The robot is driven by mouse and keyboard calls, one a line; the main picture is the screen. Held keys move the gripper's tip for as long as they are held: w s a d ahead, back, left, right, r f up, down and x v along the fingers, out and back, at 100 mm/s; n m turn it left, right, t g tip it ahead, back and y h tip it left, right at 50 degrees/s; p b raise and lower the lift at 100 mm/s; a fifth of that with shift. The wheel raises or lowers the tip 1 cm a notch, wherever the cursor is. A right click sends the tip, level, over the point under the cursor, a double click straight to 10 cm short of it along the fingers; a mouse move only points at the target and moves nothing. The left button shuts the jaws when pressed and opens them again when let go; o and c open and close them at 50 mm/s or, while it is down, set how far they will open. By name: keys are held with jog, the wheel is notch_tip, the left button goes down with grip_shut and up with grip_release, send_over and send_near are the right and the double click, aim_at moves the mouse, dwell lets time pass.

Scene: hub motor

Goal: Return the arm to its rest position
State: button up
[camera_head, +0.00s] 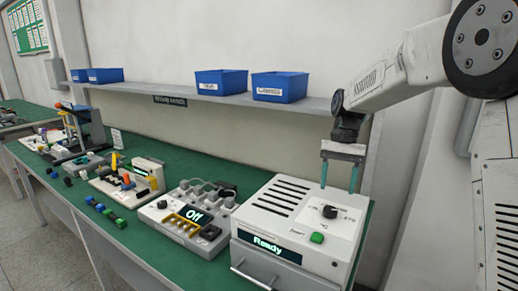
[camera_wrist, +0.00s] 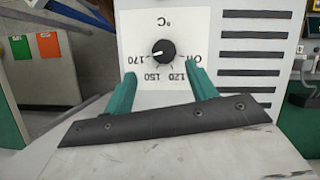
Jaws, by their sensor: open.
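My gripper (camera_head: 339,177) hangs from my arm with its teal fingers pointing down. It is above the white box-shaped device (camera_head: 262,217) at the right end of the bench, whose display reads "Ready". In the wrist view my gripper (camera_wrist: 160,82) is open and empty. The black dial (camera_wrist: 163,52) lies between and beyond the fingertips, beside the marks 120, 150 and 170 °C. The dial (camera_head: 329,212) also shows on the device's top in the head view. I cannot tell the exact height of the fingertips above the top.
A green button (camera_head: 317,238) sits on the device's top. A shelf (camera_head: 215,96) with blue bins (camera_head: 279,87) runs along the wall behind. Small colored parts (camera_head: 104,212) lie on the green bench.

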jog(key=s+r+n+t+h, duration=0.2)
jog(key=s+n+t, duration=0.3)
jog(key=s, duration=2.8)
jog(key=shift+d, duration=0.35)
jog(key=shift+s, duration=0.1)
